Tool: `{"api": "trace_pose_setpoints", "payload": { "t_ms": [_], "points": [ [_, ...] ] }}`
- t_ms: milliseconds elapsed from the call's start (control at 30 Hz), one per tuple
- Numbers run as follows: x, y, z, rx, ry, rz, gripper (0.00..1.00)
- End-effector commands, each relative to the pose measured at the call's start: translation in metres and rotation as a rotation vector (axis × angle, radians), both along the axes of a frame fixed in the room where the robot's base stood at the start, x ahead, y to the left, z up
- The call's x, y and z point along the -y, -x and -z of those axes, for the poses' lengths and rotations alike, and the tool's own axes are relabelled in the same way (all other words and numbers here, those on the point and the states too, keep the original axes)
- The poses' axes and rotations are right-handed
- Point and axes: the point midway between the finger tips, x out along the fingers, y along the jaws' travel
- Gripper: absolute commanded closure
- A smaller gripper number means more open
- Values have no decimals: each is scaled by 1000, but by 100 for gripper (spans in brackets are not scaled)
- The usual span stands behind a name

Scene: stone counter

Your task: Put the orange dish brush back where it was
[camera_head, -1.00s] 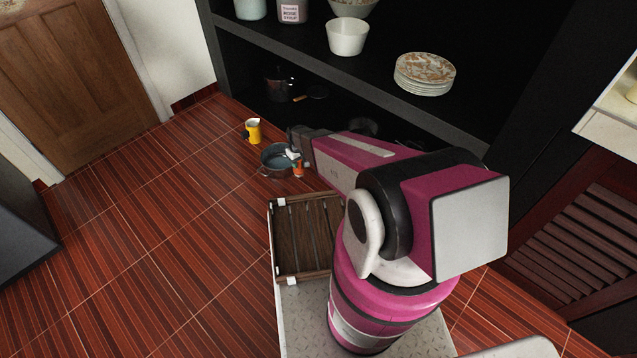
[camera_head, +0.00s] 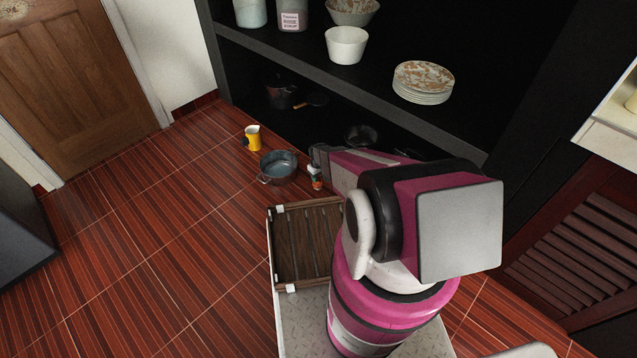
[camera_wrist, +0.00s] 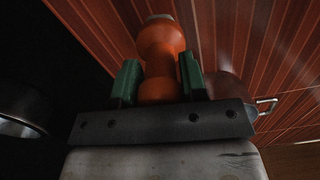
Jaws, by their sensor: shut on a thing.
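The orange dish brush (camera_wrist: 160,50) stands out between the green finger pads of my gripper (camera_wrist: 158,82) in the wrist view. The pads press on it from both sides, so my gripper is shut on it. In the head view a small orange end of the brush (camera_head: 317,185) shows below my gripper (camera_head: 316,172), just right of the grey-blue pot (camera_head: 278,168) on the floor. My arm hides part of this area, and I cannot tell whether the brush touches the floor.
The dark lower shelf holds a black pot (camera_head: 281,94) and a dark pan (camera_head: 361,136). A white bowl (camera_head: 346,46) and stacked plates (camera_head: 423,84) stand above. Floor to the left is clear.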

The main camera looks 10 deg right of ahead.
Motion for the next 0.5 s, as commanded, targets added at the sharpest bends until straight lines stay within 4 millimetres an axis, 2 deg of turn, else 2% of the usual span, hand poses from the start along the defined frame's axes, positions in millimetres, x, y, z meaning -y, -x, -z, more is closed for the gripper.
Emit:
{"api": "trace_pose_setpoints", "payload": {
  "t_ms": [167, 400, 500],
  "points": [
    [3, -1, 10, 0, 0, 0, 85],
    [2, -2, 41, -1, 0, 0, 85],
    [2, -1, 42, 0, 0, 0, 85]
  ]
}}
